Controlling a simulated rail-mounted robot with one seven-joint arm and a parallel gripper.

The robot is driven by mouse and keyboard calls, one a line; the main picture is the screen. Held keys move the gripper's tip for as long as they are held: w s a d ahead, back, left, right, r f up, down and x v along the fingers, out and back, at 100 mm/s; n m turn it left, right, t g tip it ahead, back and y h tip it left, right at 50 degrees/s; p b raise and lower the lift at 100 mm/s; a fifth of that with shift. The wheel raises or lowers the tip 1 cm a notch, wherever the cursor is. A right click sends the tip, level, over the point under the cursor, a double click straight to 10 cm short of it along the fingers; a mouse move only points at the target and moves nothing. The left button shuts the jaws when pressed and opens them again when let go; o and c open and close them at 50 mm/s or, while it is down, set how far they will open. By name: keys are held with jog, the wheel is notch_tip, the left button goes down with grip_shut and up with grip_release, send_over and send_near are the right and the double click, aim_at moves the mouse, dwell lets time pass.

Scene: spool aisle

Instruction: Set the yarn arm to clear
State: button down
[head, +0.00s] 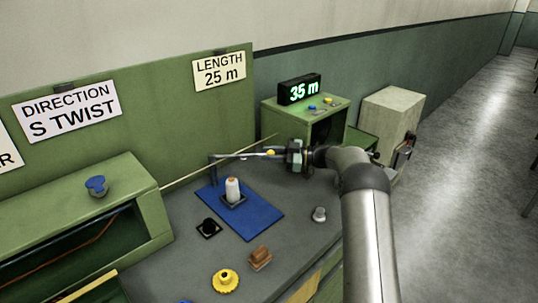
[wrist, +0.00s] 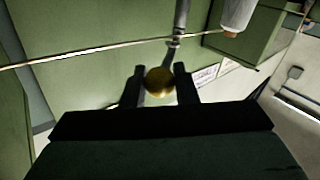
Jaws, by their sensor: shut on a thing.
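The yarn arm (head: 236,155) is a thin grey metal rod above the back of the grey bench, with a brass ball knob (head: 271,153) at its right end. My gripper (head: 277,153) reaches in from the right and is shut on the knob. In the wrist view the knob (wrist: 160,81) sits between the two dark fingers of my gripper (wrist: 160,84), with the grey rod (wrist: 181,20) running away behind it. A pale strand of yarn (head: 205,169) runs slantwise near the arm. Part of the knob is hidden by the fingers.
A white spool (head: 233,188) stands on a blue mat (head: 264,222) below the arm. A black socket, brown block (head: 260,257), yellow knob (head: 225,280) and grey knob (head: 319,214) are on the bench. A green box (head: 340,113) carries a display reading 35 m (head: 299,90).

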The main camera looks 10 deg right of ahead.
jog(key=c, duration=1.2)
grip_release()
jog(key=shift+o, duration=0.2)
jog(key=r, duration=0.1)
jog(key=r+p, duration=0.1)
jog(key=r, duration=0.1)
jog(key=r+p, duration=0.1)
jog(key=shift+s+r, duration=0.3)
jog(key=s+r+p, duration=0.2)
jog(key=s+r, duration=0.6)
jog(key=s, duration=0.5)
jog(key=shift+s+d+r+p, duration=0.25)
jog(key=shift+d+p, duration=0.15)
